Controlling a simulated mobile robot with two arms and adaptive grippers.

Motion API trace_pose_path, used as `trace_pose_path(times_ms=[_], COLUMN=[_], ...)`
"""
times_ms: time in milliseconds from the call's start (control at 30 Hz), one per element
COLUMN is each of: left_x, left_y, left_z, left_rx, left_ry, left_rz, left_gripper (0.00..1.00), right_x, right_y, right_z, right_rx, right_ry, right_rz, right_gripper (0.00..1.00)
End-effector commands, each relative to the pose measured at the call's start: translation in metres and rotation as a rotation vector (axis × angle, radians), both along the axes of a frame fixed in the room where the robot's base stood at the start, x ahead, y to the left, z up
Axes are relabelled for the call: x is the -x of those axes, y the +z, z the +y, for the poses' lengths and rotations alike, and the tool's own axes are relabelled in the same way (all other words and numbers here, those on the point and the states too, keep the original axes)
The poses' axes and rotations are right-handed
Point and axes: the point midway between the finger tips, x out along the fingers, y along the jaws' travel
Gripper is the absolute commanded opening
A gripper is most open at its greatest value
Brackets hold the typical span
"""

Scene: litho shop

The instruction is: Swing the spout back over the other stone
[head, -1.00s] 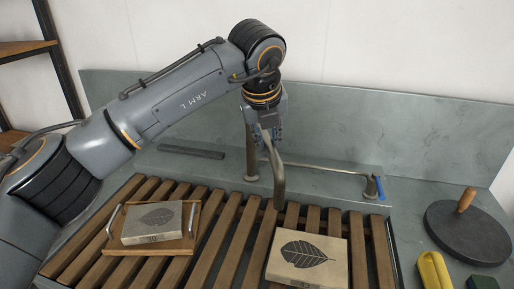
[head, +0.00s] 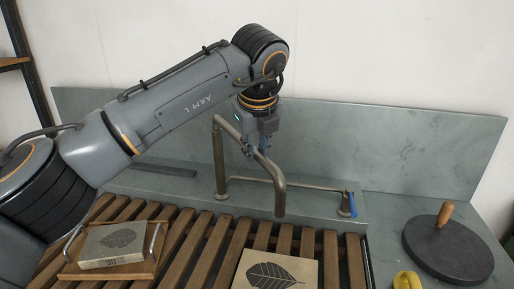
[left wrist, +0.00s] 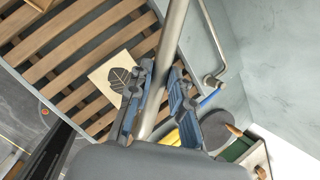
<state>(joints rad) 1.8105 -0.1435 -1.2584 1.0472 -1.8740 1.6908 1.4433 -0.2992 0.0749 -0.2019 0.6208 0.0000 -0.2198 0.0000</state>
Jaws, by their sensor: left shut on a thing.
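The spout (head: 281,198) is a brass-brown tube that rises from a post on the ledge, bends over and ends in a downturned tip. In the head view its tip stands above the back edge of the right stone (head: 282,272), a pale block with a dark leaf. This stone also shows in the left wrist view (left wrist: 113,79). The left stone (head: 112,245), grey with a leaf and the mark 30, lies on a wooden tray (head: 152,262). My left gripper (head: 263,150) is shut on the spout's upper arm; the wrist view shows the tube between its fingers (left wrist: 152,108). My right gripper is out of view.
Wooden slats (head: 196,250) span the sink under the spout. A thin pipe runs along the ledge to a blue-handled valve (head: 351,203). A dark round disc with a wooden knob (head: 447,250) and a yellow object (head: 407,281) lie to the right. A grey backsplash (head: 400,150) stands behind.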

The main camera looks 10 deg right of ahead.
Motion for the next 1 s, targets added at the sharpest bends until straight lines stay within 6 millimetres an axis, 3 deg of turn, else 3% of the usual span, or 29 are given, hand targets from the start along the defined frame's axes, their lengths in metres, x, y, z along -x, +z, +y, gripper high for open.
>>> trace_pose_path(times_ms=[67, 100, 200, 567, 1000], left_x=[-0.001, -0.001, -0.001, 0.001, 0.036], left_y=[0.001, 0.001, 0.001, 0.006, 0.082], left_z=[0.001, 0.001, 0.001, 0.001, 0.008], left_rx=[0.002, 0.002, 0.001, 0.001, 0.001], left_ry=[0.003, 0.003, 0.003, 0.001, 0.002], left_rz=[-0.002, -0.002, -0.002, -0.002, -0.005], left_gripper=[0.00, 0.28, 0.43, 0.43, 0.43], right_x=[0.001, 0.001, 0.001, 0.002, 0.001], right_y=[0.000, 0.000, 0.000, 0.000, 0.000], right_z=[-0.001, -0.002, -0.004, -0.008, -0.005], right_rx=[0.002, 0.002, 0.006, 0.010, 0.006], right_ry=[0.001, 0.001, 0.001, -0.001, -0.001], right_rz=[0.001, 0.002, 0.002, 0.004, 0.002], right_gripper=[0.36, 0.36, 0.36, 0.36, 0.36])
